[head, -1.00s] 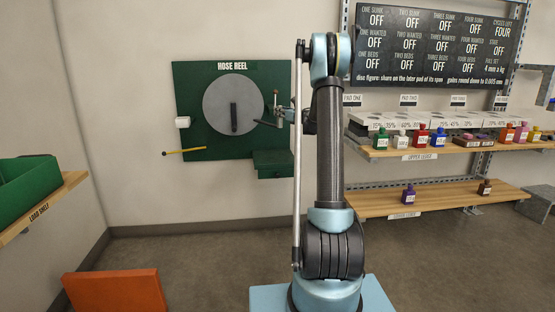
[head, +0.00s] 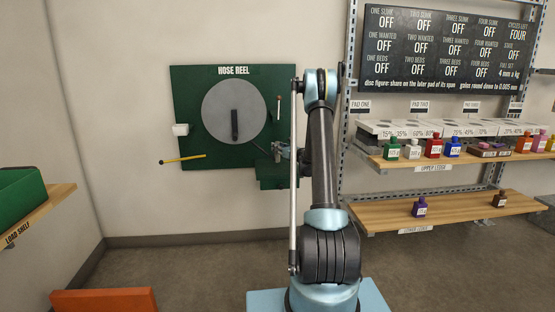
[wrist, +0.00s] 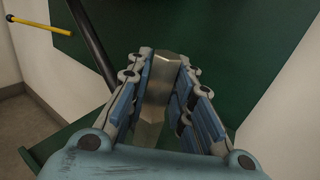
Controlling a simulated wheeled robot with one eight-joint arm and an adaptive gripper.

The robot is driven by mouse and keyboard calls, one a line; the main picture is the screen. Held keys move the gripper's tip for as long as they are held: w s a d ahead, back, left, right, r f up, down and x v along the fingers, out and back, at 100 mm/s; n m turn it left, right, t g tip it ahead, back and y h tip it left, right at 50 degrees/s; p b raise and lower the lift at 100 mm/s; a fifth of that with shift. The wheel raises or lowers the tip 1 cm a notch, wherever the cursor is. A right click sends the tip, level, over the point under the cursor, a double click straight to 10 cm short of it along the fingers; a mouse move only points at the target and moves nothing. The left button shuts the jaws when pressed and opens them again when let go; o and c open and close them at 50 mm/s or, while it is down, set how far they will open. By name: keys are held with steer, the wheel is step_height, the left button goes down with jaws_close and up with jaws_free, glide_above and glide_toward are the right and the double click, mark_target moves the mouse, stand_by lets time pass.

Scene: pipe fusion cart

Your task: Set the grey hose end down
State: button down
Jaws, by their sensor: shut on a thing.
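My gripper (head: 279,151) is in front of the lower right part of the green hose reel board (head: 190,98). In the wrist view my gripper (wrist: 164,95) is shut on a grey metallic hose end (wrist: 156,98), which lies between the two blue-padded fingers. A dark hose or bar (wrist: 92,42) runs to the upper left beside it. A green ledge (head: 268,184) juts from the board below my gripper, partly hidden by my arm. Its surface (wrist: 62,146) also shows under the fingers in the wrist view. I cannot tell whether the hose end touches it.
A grey reel disc (head: 225,112) with a dark handle (head: 235,125) is on the board. A yellow rod (head: 183,159) sticks out at its lower left. Shelves with several coloured bottles stand right; a load shelf (head: 40,213) with a green bin (head: 20,195) is left.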

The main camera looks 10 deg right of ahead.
mark_target(279, 155)
steer(key=shift+d+f, duration=0.15)
steer(key=shift+f, duration=2.05)
steer(key=shift+f, duration=0.1)
steer(key=c, duration=1.4)
jaws_free()
steer(key=shift+s, duration=0.1)
